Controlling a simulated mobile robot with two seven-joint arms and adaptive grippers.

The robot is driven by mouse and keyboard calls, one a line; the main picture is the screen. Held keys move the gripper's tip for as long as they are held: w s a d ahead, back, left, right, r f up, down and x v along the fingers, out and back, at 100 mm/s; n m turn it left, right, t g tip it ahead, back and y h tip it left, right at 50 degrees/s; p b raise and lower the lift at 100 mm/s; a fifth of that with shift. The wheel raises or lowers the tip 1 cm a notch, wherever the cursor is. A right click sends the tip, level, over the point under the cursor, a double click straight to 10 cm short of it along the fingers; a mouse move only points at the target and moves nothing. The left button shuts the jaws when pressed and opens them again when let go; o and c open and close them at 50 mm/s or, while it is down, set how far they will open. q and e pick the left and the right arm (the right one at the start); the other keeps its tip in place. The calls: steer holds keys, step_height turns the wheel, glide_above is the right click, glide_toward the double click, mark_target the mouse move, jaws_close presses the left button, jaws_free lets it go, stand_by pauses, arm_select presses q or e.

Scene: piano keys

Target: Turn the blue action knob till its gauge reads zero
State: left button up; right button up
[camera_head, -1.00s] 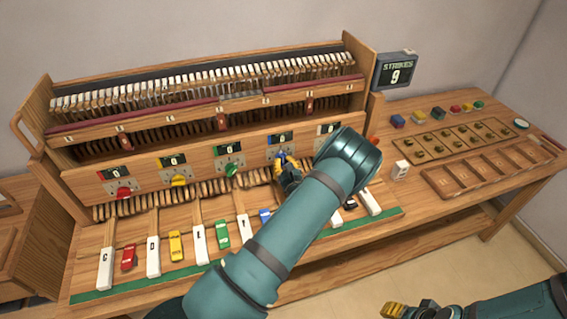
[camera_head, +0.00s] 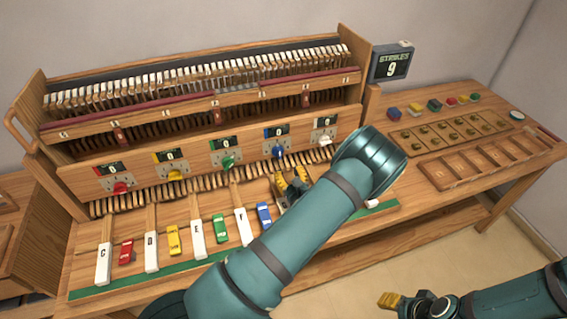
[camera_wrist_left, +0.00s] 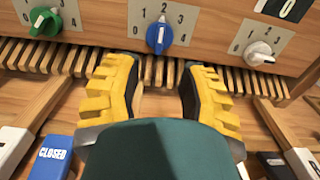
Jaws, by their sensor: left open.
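The blue knob (camera_head: 278,152) sits on the sloped wooden panel, fourth in a row of coloured knobs. Its small dark gauge (camera_head: 282,131) above it appears to read 0. In the left wrist view the blue knob (camera_wrist_left: 159,36) has a pale pointer aimed roughly upward within a dial of numbers. My left gripper (camera_head: 292,178) is open and empty, below and in front of the blue knob, apart from it. Its yellow fingers (camera_wrist_left: 160,72) are spread either side below the knob. My right gripper (camera_head: 390,301) is low at the bottom right; its opening cannot be judged.
Green (camera_head: 228,161) and white (camera_head: 325,137) knobs flank the blue one. White lettered keys and coloured blocks, including a blue one (camera_head: 264,215), lie in front. A strikes display (camera_head: 393,63) reads 9. Trays (camera_head: 490,170) and small blocks occupy the right side of the table.

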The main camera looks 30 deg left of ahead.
arm_select(q)
steer(key=v, duration=0.3)
steer(key=shift+s+d, duration=0.15)
steer(key=shift+s, duration=0.05)
stand_by(0.4)
